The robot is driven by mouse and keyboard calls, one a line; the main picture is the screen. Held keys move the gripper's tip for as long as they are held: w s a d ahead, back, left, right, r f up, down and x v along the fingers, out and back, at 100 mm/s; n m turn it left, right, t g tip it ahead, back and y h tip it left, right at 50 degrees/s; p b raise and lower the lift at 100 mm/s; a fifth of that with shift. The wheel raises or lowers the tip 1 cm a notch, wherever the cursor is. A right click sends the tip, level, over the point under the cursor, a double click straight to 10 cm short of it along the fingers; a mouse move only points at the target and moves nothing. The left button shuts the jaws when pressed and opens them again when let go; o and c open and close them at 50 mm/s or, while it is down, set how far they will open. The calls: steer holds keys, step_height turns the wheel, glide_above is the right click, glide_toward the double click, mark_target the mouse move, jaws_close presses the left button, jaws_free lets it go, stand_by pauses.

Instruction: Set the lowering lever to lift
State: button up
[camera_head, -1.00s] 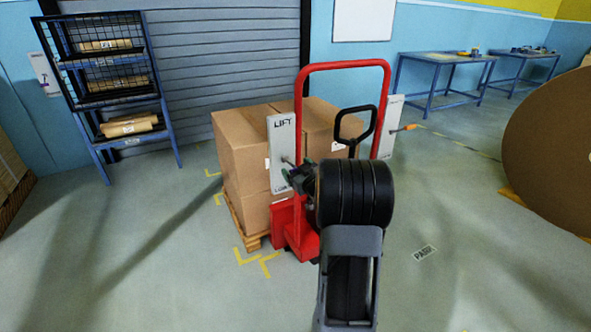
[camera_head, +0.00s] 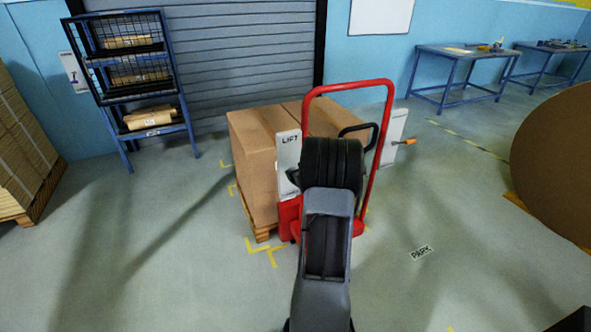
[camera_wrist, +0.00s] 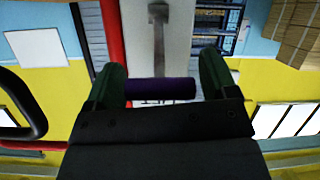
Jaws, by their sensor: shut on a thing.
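The red pallet truck (camera_head: 313,91) stands before a pallet of cartons. Its left white plate (camera_head: 288,151) reads LIFT at the top; its lower part is partly covered by my arm. In the wrist view my gripper (camera_wrist: 160,88) has its two green fingers shut on the lever's purple grip (camera_wrist: 160,90), which lies crosswise between them. A grey metal shaft (camera_wrist: 158,28) shows beyond it against a pale plate. In the head view my arm hides the gripper and the lever, so I cannot tell the lever's exact setting.
A right plate (camera_head: 393,136) carries an orange-handled lever (camera_head: 404,142). The truck's black handle loop (camera_head: 372,128) is close by my arm. Cartons (camera_head: 252,165) sit on the pallet (camera_head: 262,231).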

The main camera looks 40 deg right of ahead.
steer(key=shift+d+r, duration=0.3)
steer(key=o, duration=0.9)
steer(key=shift+o, duration=0.6)
steer(key=shift+s+d, duration=0.1)
steer(key=shift+o, duration=0.7)
steer(key=shift+f, duration=0.1)
steer(key=shift+a, duration=0.25)
steer(key=p+v, duration=0.1)
steer(key=v, duration=1.2)
steer(key=shift+s+a, duration=0.1)
steer(key=shift+s, duration=0.25)
